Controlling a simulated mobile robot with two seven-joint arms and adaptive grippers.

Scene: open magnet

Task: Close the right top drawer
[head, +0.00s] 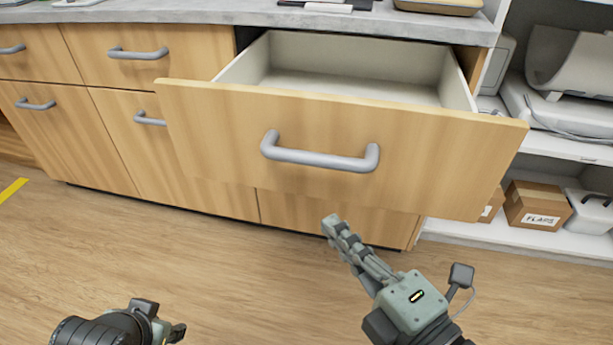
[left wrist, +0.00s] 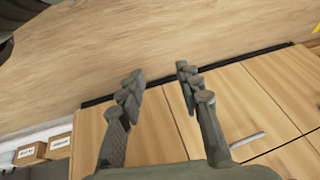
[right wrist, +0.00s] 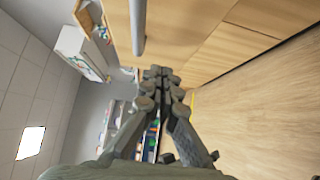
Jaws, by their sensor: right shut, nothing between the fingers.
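The right top drawer (head: 430,150) is pulled far out of the wooden cabinet in the head view, and its pale inside looks empty. A grey bar handle (head: 319,155) is on its front. My right gripper (head: 331,222) is shut and empty, just below the lower edge of the drawer front, apart from the handle. In the right wrist view its fingers (right wrist: 160,72) are together, with the grey handle (right wrist: 138,28) beyond them. My left gripper (head: 178,332) is low at the bottom left of the head view. In the left wrist view its fingers (left wrist: 158,75) are apart with nothing between them.
Closed drawers (head: 125,52) with grey handles are left of the open one. A grey countertop (head: 220,12) with a tray (head: 440,6) lies above. White shelves with cardboard boxes (head: 537,205) stand at the right. The wooden floor (head: 230,270) in front is clear.

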